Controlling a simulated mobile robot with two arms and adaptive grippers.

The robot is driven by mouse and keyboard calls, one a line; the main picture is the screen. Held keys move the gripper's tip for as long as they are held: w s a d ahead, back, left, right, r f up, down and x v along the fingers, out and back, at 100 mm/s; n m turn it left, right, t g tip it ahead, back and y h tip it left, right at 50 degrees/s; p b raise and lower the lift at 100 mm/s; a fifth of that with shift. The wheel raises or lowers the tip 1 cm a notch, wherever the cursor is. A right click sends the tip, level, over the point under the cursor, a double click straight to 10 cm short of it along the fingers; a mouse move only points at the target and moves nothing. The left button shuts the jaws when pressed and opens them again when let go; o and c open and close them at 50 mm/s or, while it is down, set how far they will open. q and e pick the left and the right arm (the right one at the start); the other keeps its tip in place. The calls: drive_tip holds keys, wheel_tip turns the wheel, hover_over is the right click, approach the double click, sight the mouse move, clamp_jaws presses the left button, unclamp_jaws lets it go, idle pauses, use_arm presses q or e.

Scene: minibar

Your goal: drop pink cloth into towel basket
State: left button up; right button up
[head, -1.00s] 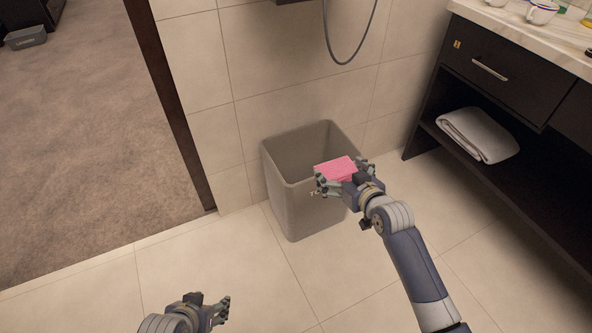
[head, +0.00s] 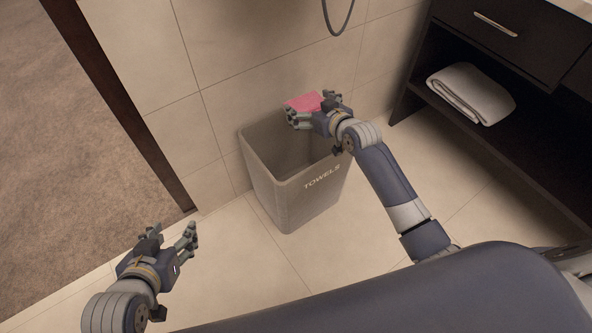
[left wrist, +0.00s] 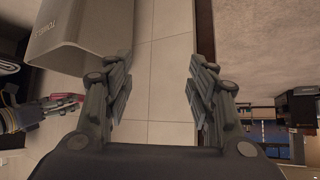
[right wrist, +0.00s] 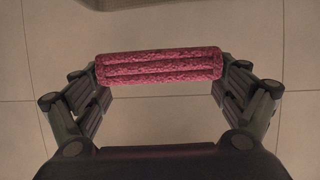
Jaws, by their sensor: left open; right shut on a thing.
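The pink cloth (head: 303,102) is folded and held in my right gripper (head: 314,107), above the back right part of the basket's opening in the head view. In the right wrist view the cloth (right wrist: 158,66) spans between both fingers, which are shut on it. The towel basket (head: 290,190) is a grey open bin with the word TOWELS on its side, standing on the floor by the wall. It also shows upper left in the left wrist view (left wrist: 85,35). My left gripper (head: 172,236) is open and empty, left of and nearer than the basket.
A dark cabinet with a drawer stands at the right, with a folded white towel (head: 470,93) on its shelf (head: 425,95). A tiled wall (head: 240,50) is behind the basket. A dark door frame (head: 125,105) and carpet lie left.

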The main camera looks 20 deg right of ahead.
drive_tip(key=shift+f+b, duration=0.85)
drive_tip(key=shift+f, duration=0.05)
use_arm(q)
drive_tip(key=w+d+r+t+h+b, duration=0.1)
drive_tip(key=w+d+r+t+h, duration=0.1)
drive_tip(key=w+r+t, duration=0.35)
drive_tip(key=w+d+r+t+h+b, duration=0.1)
drive_tip(key=w+d+r+t, duration=0.15)
drive_tip(key=r, duration=0.65)
use_arm(e)
drive_tip(key=shift+f, duration=0.65)
use_arm(q)
drive_tip(key=s+r+t+h+b, duration=0.2)
drive_tip(key=s+r+t, duration=0.5)
drive_tip(key=r, duration=0.5)
drive_tip(key=shift+s+a+r+m+t+h+b, duration=0.15)
drive_tip(key=shift+a+r+m+t+h+b, duration=0.25)
drive_tip(key=shift+t, duration=0.7)
use_arm(e)
drive_tip(key=shift+f, duration=1.25)
use_arm(q)
drive_tip(key=shift+d+f, duration=0.1)
drive_tip(key=shift+f, duration=0.05)
use_arm(e)
drive_tip(key=o, duration=0.7)
drive_tip(key=shift+o, duration=0.2)
